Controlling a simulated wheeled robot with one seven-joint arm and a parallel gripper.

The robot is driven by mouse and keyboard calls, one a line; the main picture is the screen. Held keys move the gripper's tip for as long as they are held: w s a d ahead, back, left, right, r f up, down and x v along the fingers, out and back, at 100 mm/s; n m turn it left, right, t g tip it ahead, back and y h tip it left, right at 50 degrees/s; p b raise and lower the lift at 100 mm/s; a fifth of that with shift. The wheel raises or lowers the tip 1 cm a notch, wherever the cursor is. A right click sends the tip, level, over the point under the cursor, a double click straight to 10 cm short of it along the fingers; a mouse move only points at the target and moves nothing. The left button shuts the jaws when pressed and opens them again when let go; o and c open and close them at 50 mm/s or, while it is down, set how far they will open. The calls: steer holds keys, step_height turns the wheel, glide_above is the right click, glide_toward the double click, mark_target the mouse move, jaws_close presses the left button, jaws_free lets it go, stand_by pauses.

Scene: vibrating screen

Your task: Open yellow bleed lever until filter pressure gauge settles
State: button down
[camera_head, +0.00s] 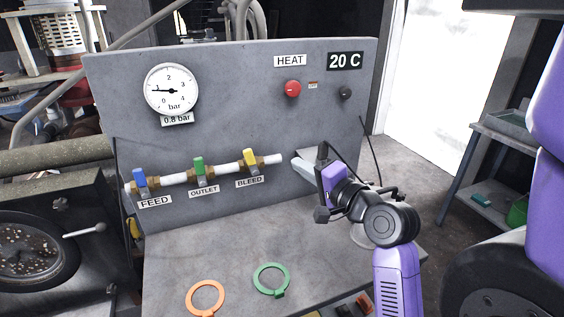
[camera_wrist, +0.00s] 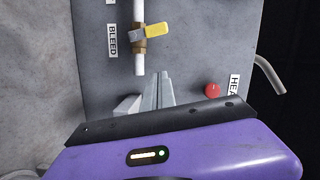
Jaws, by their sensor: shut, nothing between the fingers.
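The yellow bleed lever (camera_head: 250,157) sits on a brass valve at the right end of the white pipe, above the BLEED label. Its handle stands across the pipe. It also shows at the top of the wrist view (camera_wrist: 158,31). The filter pressure gauge (camera_head: 171,90) is on the upper left of the panel; its needle points left, near 1, and the tag under it reads 0.8 bar. My gripper (camera_head: 298,163) is shut and empty, to the right of the lever and apart from it. In the wrist view its fingers (camera_wrist: 158,88) point toward the panel, beside the pipe.
A blue feed lever (camera_head: 139,178) and a green outlet lever (camera_head: 199,166) share the pipe (camera_head: 172,178). A red heat knob (camera_head: 293,88) is at upper right. Orange (camera_head: 189,301) and green (camera_head: 257,283) rings lie on the mostly clear bench top (camera_head: 225,248).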

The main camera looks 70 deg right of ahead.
mark_target(252, 163)
steer(key=w+d+f+p, duration=0.1)
steer(key=w+d+p, duration=0.1)
steer(key=w, duration=0.8)
steer(key=shift+w+d+f, duration=0.25)
steer(key=shift+w+d, duration=0.05)
steer(key=shift+d, duration=0.1)
steer(key=shift+r, duration=0.1)
